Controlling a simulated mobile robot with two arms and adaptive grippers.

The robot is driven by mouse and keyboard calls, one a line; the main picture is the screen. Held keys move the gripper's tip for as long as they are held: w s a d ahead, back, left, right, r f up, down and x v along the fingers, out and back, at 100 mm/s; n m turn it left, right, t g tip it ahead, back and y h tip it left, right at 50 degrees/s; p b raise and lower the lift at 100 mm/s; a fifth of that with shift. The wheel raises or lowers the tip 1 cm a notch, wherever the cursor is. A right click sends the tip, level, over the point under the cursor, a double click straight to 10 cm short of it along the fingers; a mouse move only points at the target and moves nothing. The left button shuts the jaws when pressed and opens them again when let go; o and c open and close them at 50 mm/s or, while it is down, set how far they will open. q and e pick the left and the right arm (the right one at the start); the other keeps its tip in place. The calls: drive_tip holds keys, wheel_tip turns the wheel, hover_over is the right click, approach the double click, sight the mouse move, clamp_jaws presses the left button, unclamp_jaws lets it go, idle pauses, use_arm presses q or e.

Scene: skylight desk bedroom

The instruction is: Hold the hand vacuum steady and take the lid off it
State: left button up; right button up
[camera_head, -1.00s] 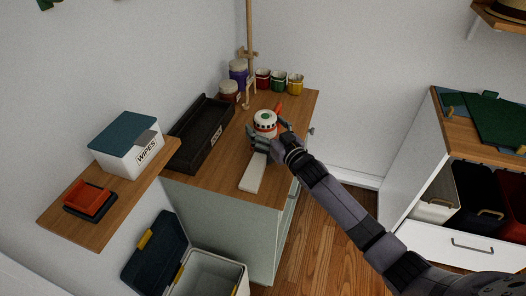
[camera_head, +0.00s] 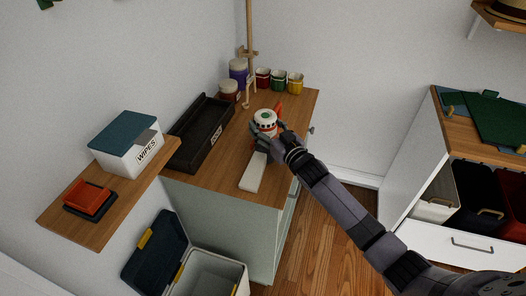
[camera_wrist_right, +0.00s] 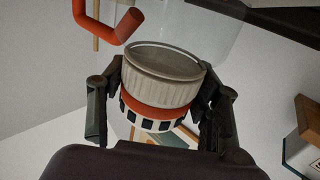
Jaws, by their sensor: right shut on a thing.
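The hand vacuum (camera_head: 265,117) is on the wooden desk top. It has a white round cap with a green centre, dark square vents and an orange band. Its orange handle (camera_head: 278,107) is behind it, and also shows in the right wrist view (camera_wrist_right: 120,27). My right gripper (camera_head: 268,138) is shut on the vacuum. In the right wrist view, its fingers (camera_wrist_right: 160,88) clasp opposite sides of the grey ribbed section, beside the orange band and vents. A clear part shows beyond. I cannot tell where the lid's seam is. My left gripper is not in view.
A flat white piece (camera_head: 253,174) lies in front of the vacuum. A black tray (camera_head: 186,158) is to its left. Jars (camera_head: 238,72), a wooden stand (camera_head: 249,50) and coloured cups (camera_head: 279,79) are behind. A wipes box (camera_head: 122,157) is on the left shelf.

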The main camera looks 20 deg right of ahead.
clamp_jaws()
drive_tip(key=shift+r, duration=0.15)
drive_tip(key=shift+r, duration=0.15)
